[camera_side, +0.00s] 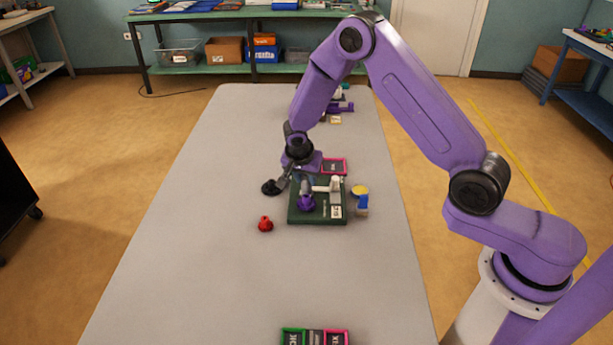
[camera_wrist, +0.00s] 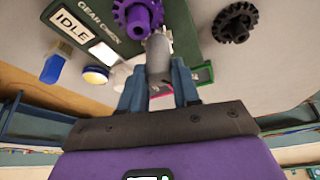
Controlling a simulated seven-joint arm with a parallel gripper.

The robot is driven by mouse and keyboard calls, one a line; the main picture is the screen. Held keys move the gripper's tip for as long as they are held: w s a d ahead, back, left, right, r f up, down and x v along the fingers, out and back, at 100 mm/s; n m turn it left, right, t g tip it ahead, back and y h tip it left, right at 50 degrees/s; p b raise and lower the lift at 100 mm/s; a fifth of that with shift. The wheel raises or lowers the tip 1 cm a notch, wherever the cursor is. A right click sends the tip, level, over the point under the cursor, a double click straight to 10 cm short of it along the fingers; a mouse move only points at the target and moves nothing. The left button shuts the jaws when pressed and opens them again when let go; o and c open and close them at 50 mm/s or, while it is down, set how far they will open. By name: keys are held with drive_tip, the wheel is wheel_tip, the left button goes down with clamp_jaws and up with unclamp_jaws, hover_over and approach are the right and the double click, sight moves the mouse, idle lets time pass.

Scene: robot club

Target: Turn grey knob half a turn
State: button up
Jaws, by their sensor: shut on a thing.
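The grey knob (camera_wrist: 158,55) stands between the blue-grey fingers of my gripper (camera_wrist: 158,82) in the wrist view. My gripper is shut on it. In the side view my gripper (camera_side: 303,182) is low over the far left part of the green board (camera_side: 324,217), and the knob is hard to make out there. The board also shows in the wrist view (camera_wrist: 108,14), with "GEAR CHECK" lettering and a white "IDLE" label (camera_wrist: 73,25). A purple gear (camera_side: 307,203) sits on the board near the knob; it also shows in the wrist view (camera_wrist: 138,16).
A black gear (camera_side: 271,187) and a red knobbed piece (camera_side: 265,224) lie left of the board. A yellow-topped button (camera_side: 360,190) and a blue block (camera_side: 362,205) stand to its right. A pink-edged tray (camera_side: 334,167) is behind.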

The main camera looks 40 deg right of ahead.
drive_tip(key=m+g, duration=0.1)
drive_tip(key=m, duration=0.1)
drive_tip(key=m+g, duration=0.1)
drive_tip(key=m, duration=0.2)
drive_tip(key=shift+w+m+h, duration=0.1)
drive_tip(key=shift+m+h, duration=0.2)
drive_tip(key=shift+h, duration=0.1)
idle(0.3)
drive_tip(key=o, duration=1)
drive_tip(key=shift+o, duration=0.2)
drive_tip(key=v, duration=1.7)
drive_tip(key=shift+w+r, duration=0.2)
drive_tip(key=shift+r, duration=0.05)
